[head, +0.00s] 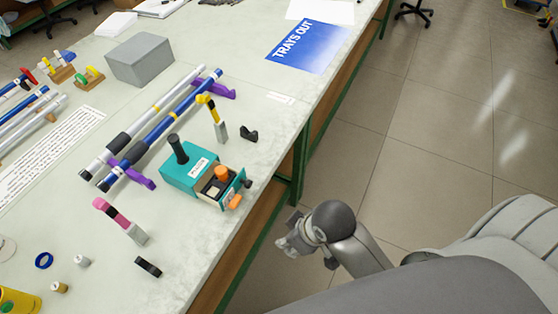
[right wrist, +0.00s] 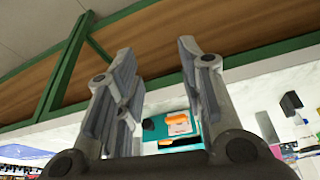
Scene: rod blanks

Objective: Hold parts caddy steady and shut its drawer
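The parts caddy (head: 184,176) is a teal box with a black post handle on top and a white label. It stands near the table's front edge. Its drawer (head: 236,187) is pulled out toward the edge, showing a compartment with orange and dark items. An orange piece sits low on the drawer front. My right gripper (head: 292,238) is beyond the table edge, to the right of and apart from the drawer. In the right wrist view its fingers (right wrist: 157,58) are spread and empty, with the teal caddy (right wrist: 153,134) seen between them. My left gripper is out of view.
A yellow-black tool in a grey stand (head: 219,130) and a black clip (head: 249,134) are behind the caddy. A pink tool in a stand (head: 118,216) is at front left. Long rods (head: 165,125) lie on purple supports. A grey block (head: 140,60) is further back.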

